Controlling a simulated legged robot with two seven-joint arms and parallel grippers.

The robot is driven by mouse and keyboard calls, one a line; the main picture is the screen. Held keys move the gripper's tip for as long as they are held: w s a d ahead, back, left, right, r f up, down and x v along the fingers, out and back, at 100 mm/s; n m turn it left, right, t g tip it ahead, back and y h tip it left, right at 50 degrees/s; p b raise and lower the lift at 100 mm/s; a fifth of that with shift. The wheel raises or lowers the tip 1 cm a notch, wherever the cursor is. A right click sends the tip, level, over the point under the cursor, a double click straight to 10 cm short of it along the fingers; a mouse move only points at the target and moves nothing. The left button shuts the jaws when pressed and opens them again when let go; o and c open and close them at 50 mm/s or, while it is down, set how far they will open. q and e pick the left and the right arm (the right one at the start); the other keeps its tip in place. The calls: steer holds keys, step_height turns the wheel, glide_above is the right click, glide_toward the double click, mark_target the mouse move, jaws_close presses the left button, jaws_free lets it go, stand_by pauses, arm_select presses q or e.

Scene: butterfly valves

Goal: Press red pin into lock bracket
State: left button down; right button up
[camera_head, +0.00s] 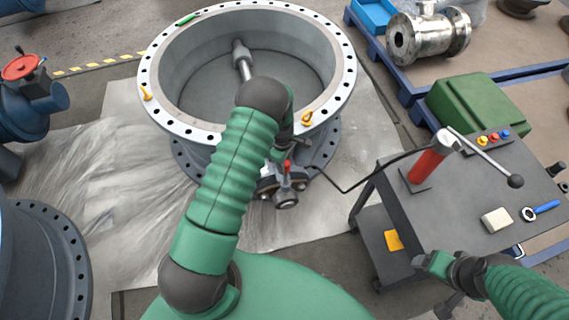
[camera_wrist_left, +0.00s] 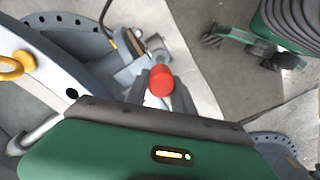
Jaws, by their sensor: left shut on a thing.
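The red pin (camera_head: 287,164) shows as a small red tip beside the valve's front mechanism. In the left wrist view its round red head (camera_wrist_left: 160,80) sits between the fingers of my left gripper (camera_wrist_left: 158,100), which is shut on it. The grey lock bracket (camera_wrist_left: 132,72) lies just beyond the pin. My own gripper hides the pin's lower end, so I cannot tell how deep it sits. My left arm hides part of the mechanism in the head view. My right gripper (camera_head: 436,268) is empty, low beside the cart, and its fingers look apart in the left wrist view (camera_wrist_left: 245,45).
The large flanged valve body (camera_head: 343,88) stands on a pale sheet, with yellow lifting eyes (camera_head: 308,118) on its rim. A grey cart (camera_head: 452,215) at the right carries a red hand pump (camera_head: 428,163), its hose running to the valve. Blue flanged parts (camera_head: 45,255) stand at left.

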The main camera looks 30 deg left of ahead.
arm_select(q)
steer(key=shift+f+b, duration=3.9)
steer(key=shift+f, duration=1.65)
steer(key=c, duration=1)
jaws_free()
steer(key=shift+r, duration=0.1)
steer(key=o, duration=0.5)
step_height(320, 180, up, 6)
steer(key=p, duration=0.5)
